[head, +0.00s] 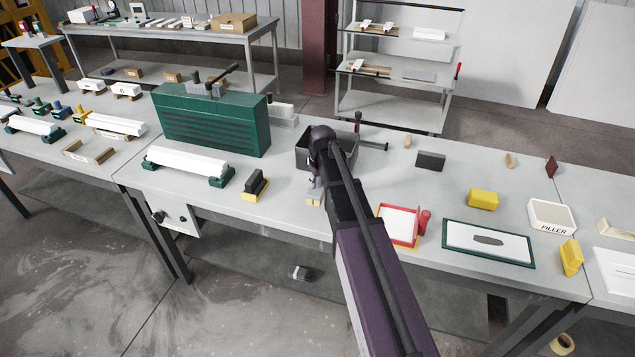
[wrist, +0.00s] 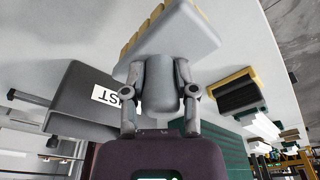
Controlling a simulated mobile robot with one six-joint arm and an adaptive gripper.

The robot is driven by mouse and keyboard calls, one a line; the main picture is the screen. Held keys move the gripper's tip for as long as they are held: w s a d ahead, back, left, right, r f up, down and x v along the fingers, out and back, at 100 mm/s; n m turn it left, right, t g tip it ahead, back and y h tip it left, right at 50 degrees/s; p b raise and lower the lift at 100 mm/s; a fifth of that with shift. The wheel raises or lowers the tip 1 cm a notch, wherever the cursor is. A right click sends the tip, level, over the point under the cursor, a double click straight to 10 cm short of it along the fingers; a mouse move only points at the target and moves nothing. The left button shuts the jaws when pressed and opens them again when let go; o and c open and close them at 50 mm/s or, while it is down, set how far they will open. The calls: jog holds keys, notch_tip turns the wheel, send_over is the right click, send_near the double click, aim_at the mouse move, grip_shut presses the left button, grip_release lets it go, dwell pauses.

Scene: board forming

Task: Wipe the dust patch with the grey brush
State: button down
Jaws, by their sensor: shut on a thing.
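My gripper (wrist: 160,92) is shut on the handle of the grey brush (wrist: 186,30), whose pale grey head and yellow bristles show at the top of the wrist view. In the head view my arm hides most of the gripper (head: 314,183); the brush's pale bristles (head: 314,203) show just below it, at or close above the bench; contact is unclear. A dark grey patch (head: 487,240), which looks like the dust patch, lies on a white sheet in a green frame (head: 450,238), to the right of my gripper and apart from the brush.
A grey bin (head: 305,150), labelled in the wrist view (wrist: 70,95), stands behind my gripper. A black block with a yellow base (head: 256,184) is left. A red-framed pad (head: 398,224), a yellow block (head: 483,199) and a filler tray (head: 552,216) are right.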

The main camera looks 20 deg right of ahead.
jog(key=shift+r, duration=0.3)
jog(key=shift+r+p, duration=1.5)
jog(key=shift+p, duration=0.1)
